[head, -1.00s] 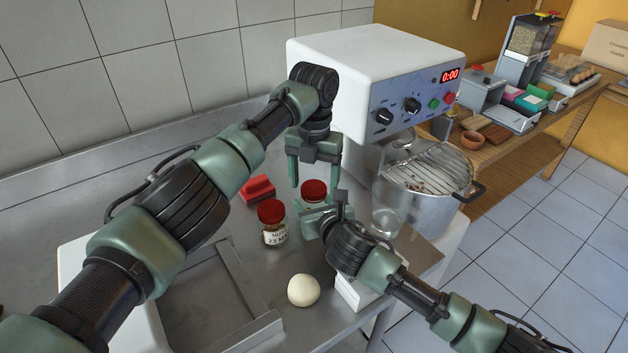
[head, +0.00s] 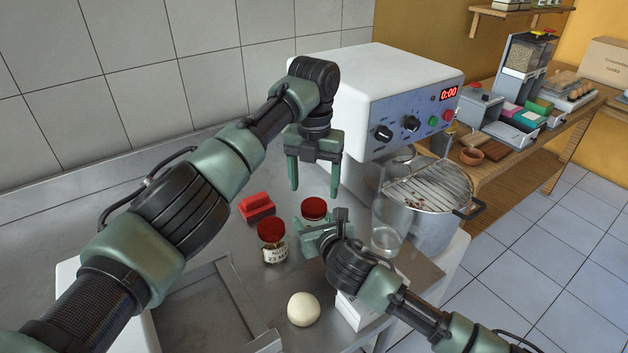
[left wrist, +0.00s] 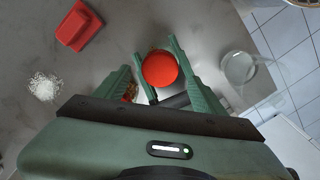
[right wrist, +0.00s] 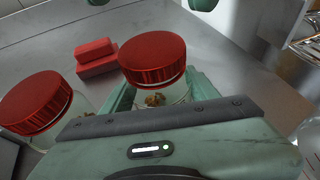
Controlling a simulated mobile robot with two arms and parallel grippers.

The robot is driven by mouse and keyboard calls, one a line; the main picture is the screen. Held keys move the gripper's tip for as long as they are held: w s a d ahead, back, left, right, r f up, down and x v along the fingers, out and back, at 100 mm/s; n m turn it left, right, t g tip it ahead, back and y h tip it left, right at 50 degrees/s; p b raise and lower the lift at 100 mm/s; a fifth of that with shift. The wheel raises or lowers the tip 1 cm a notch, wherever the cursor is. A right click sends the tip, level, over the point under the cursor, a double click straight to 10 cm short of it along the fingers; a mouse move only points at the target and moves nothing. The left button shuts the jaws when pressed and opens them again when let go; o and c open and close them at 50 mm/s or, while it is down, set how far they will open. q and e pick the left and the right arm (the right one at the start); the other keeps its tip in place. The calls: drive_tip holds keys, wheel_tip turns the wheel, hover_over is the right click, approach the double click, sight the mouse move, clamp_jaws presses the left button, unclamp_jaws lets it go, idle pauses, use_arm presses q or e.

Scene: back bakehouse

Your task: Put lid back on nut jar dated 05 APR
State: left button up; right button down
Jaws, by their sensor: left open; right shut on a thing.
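A glass nut jar with a red lid (head: 314,208) on its mouth stands on the steel bench. My right gripper (head: 318,236) is shut around its glass body. In the right wrist view the lid (right wrist: 152,56) sits about level on the jar, with nuts visible below; no date on this jar shows. My left gripper (head: 314,192) is open and empty above the lid, fingers pointing down. In the left wrist view the lid (left wrist: 160,68) shows between the fingers. A second red-lidded jar (head: 272,242), labelled with what looks like 23 MAR, stands just left.
A red block-like object (head: 256,207) lies behind the jars. A pale dough ball (head: 304,309) is in front. A clear glass vessel (head: 388,238) and the mixer (head: 395,100) stand close on the right. White powder (left wrist: 45,87) lies on the bench.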

use_arm(q)
drive_tip(key=n, duration=0.7)
drive_tip(key=shift+r, duration=0.25)
drive_tip(key=n, duration=0.7)
drive_tip(key=shift+r, duration=0.2)
drive_tip(key=n, duration=0.4)
drive_tip(key=shift+r+n, duration=0.15)
drive_tip(key=shift+n, duration=0.25)
drive_tip(key=n, duration=0.4)
drive_tip(key=shift+r, duration=0.15)
drive_tip(key=n, duration=0.7)
drive_tip(key=shift+r, duration=0.2)
drive_tip(key=n, duration=0.7)
drive_tip(key=shift+r, duration=0.2)
drive_tip(key=n, duration=0.5)
drive_tip(key=shift+s+r, duration=0.1)
drive_tip(key=shift+r, duration=0.05)
drive_tip(key=n, duration=0.6)
drive_tip(key=shift+r+n, duration=0.2)
drive_tip(key=shift+n, duration=0.2)
drive_tip(key=n, duration=0.6)
drive_tip(key=shift+r+n, duration=0.15)
drive_tip(key=shift+n, duration=0.15)
